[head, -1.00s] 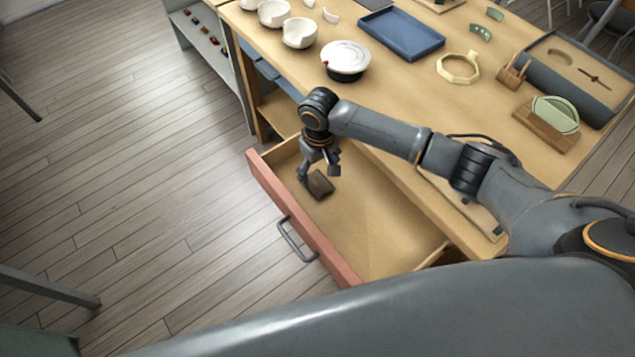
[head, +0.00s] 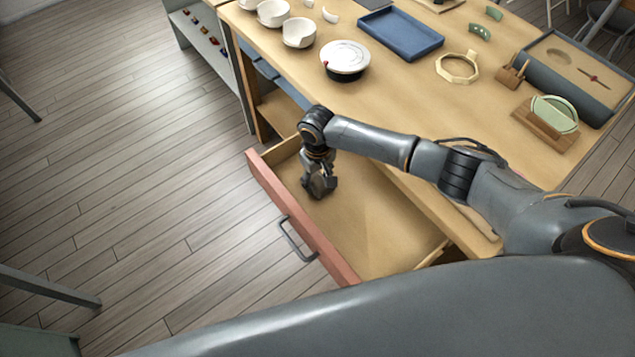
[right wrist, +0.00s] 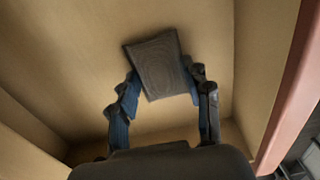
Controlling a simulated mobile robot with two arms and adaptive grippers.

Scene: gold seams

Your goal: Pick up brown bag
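The brown bag (right wrist: 158,62) is a small, dark, flat piece lying on the floor of the open drawer (head: 375,215). In the head view it is mostly hidden behind my right gripper (head: 321,188), which reaches down into the drawer right at it. In the right wrist view the two fingers of my right gripper (right wrist: 163,84) are spread, one on each side of the bag's near part. The gripper looks open; I cannot tell whether a finger touches the bag. My left gripper is not in view.
The drawer's pink front (head: 300,220) with its handle (head: 296,240) and the wooden tabletop (head: 410,100) bound the space. On the table are a white round container (head: 345,60), a blue tray (head: 400,33) and white bowls. The rest of the drawer floor is bare.

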